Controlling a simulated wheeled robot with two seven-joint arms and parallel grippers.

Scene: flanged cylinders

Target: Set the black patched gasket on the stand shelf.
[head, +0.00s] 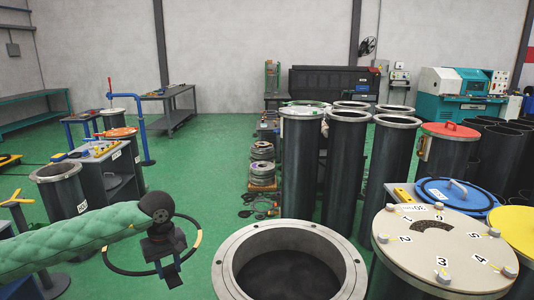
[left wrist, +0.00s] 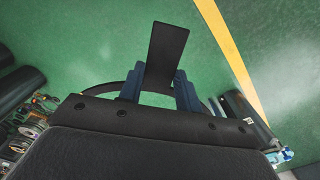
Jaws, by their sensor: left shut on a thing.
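The black gasket is a thin dark ring (head: 122,270) with yellowish patches on its rim. It hangs in my left gripper (head: 170,262), which is shut on its near right part, above the green floor. In the left wrist view the two blue fingers (left wrist: 160,92) are seen, with a dark curved piece of the ring (left wrist: 108,103) beside them. A dark flat strip rises between the fingers; I cannot tell what it is. A low stand with stacked rings (head: 262,168) is in the middle distance; I cannot tell if it is the stand shelf. My right gripper is not in view.
A wide open flanged cylinder (head: 345,272) stands just right of my gripper. A cylinder with a numbered lid (head: 430,225) is at the right. Tall dark cylinders (head: 300,165) stand behind. A grey cabinet (head: 118,178) is at the left. Green floor is free between.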

